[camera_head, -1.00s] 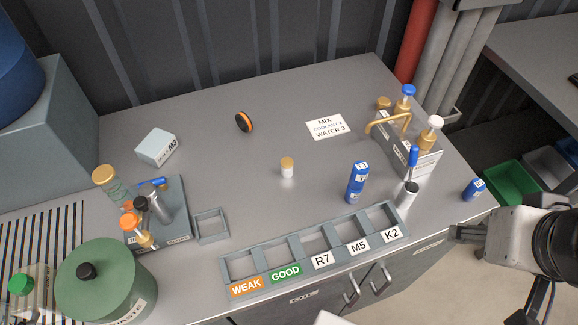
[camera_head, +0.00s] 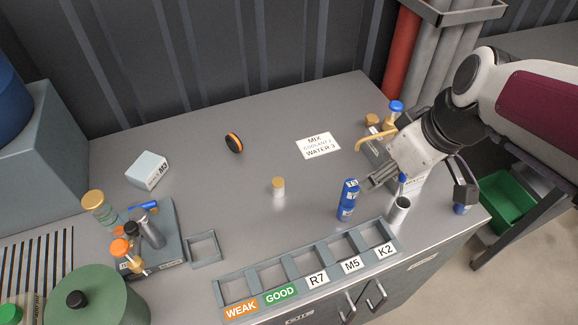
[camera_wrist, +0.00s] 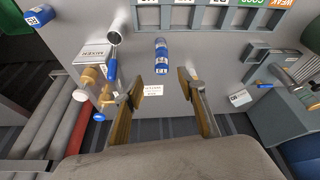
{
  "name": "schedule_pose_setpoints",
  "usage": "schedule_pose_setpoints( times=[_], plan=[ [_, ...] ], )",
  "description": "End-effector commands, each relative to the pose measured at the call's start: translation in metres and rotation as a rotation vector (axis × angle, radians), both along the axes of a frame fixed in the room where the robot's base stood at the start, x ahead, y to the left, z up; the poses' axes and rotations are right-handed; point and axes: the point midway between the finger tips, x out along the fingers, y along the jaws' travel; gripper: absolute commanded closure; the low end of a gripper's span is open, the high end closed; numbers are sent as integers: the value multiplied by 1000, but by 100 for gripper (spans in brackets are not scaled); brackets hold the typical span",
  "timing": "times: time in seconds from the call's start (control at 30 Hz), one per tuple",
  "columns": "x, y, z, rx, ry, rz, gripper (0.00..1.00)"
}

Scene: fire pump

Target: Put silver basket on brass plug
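A silver open-topped cup (camera_head: 398,210), which fits the silver basket best, stands at the table's front right, behind the K2 slot. It also shows at the top of the wrist view (camera_wrist: 119,22). A small white cylinder with a brass-coloured top (camera_head: 278,187) stands mid-table. Another brass-coloured knob (camera_head: 372,120) is at the right rear fixture. I cannot tell which is the brass plug. My gripper (camera_head: 418,190) is open above the right fixture, close to the cup, with its fingers apart. In the wrist view its fingers (camera_wrist: 160,82) hold nothing.
A blue bottle (camera_head: 347,200) stands left of the cup. The labelled slot rack (camera_head: 262,268) runs along the front edge. The right fixture with a brass spout (camera_head: 372,140) is partly hidden by my arm. The table's middle is mostly clear.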

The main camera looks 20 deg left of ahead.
Motion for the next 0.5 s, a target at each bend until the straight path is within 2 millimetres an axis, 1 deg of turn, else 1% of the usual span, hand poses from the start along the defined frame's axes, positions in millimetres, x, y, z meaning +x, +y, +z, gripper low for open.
schedule_pose_setpoints(
  times=[0.03,0.2,0.5],
  plan=[
    [4,11,-6,-1,7,40,60],
    [17,43,-21,2,12,173,60],
    [32,101,-56,10,15,404,60]
  ],
)
